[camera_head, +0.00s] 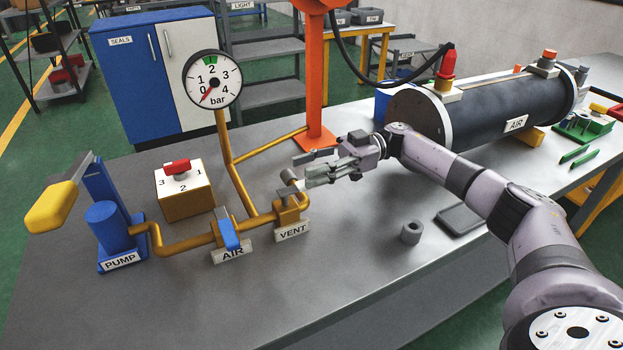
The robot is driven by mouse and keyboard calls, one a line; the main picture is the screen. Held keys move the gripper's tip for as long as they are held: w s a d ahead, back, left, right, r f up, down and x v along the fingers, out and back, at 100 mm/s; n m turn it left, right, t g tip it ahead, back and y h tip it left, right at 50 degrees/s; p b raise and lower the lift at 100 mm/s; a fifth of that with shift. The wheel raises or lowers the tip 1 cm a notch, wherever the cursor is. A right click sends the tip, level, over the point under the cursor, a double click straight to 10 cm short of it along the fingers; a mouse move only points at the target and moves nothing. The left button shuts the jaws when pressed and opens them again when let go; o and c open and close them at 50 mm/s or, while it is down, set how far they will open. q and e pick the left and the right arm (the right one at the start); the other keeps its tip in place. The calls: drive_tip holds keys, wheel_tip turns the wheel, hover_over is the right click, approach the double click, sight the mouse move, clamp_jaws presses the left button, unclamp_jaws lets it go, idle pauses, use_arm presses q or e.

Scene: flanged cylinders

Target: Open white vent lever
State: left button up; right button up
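The vent valve (288,214) is a brass fitting at the right end of the brass pipe, behind a VENT label (293,232). My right gripper (304,171) reaches in from the right. Its fingertips are just right of the lever, with a gap between the fingers and nothing seen in them. Whether a finger touches the lever cannot be told. My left gripper is not in view.
Left of the vent valve are the blue AIR lever (229,234), the pressure gauge (212,80) with its needle near 0, a selector box (184,190) and the PUMP (106,226). A grey ring (411,232) stands on the table. The front table area is clear.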

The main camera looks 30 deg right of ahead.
wheel_tip(320, 180, up, 6)
drive_tip(key=shift+r, duration=0.1)
idle(0.5)
